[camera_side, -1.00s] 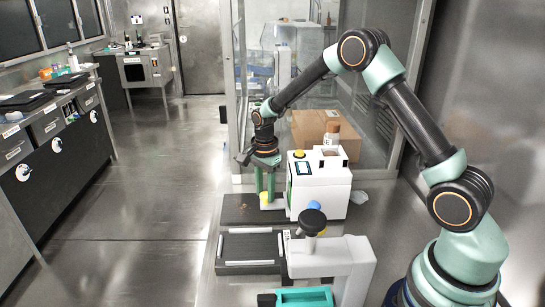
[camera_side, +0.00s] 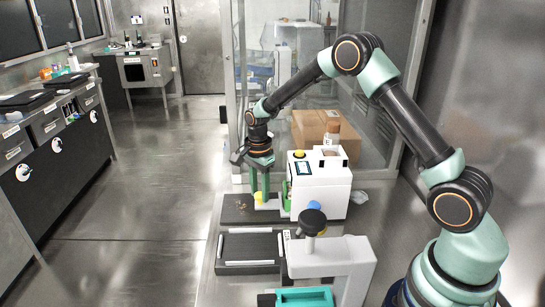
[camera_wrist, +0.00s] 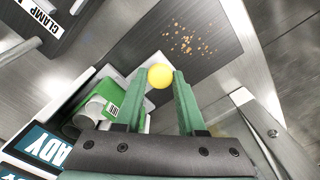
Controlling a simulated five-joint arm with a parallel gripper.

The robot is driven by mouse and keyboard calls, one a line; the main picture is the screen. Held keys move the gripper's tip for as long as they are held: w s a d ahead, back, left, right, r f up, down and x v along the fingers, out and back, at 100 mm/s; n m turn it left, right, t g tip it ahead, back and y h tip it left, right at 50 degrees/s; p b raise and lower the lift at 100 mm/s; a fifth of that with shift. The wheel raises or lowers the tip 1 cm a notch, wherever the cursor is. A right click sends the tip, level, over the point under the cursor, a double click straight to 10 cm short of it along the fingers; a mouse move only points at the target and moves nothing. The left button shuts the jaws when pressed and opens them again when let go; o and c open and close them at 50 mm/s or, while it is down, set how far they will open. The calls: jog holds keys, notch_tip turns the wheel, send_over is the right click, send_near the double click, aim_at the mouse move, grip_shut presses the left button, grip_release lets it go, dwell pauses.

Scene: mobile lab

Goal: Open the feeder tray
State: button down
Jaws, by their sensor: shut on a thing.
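The feeder is a white machine (camera_side: 320,188) with a small screen and a yellow button on top. Its white tray (camera_side: 270,204) sticks out of the left side, over a dark plate. A green item with a white cylinder (camera_wrist: 95,110) shows at the tray in the wrist view. My gripper (camera_side: 260,194) points down with its green fingers shut on the round yellow knob (camera_wrist: 160,76) at the tray's outer end. The knob also shows low between the fingers in the side view (camera_side: 259,198). The tray's inner end is hidden by the machine.
The dark plate (camera_side: 235,211) carries brown crumbs (camera_wrist: 187,42) beyond the knob and is otherwise clear. A second dark plate with white bars (camera_side: 250,246) and a white device with a black knob (camera_side: 325,257) stand nearer. A cardboard box (camera_side: 312,127) is behind.

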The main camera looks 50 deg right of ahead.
jog(key=w+a, duration=0.8)
jog(key=shift+w+a+r, duration=0.1)
jog(key=c, duration=0.5)
grip_release()
notch_tip(320, 180, up, 12)
dwell(0.3)
jog(key=shift+r, duration=0.1)
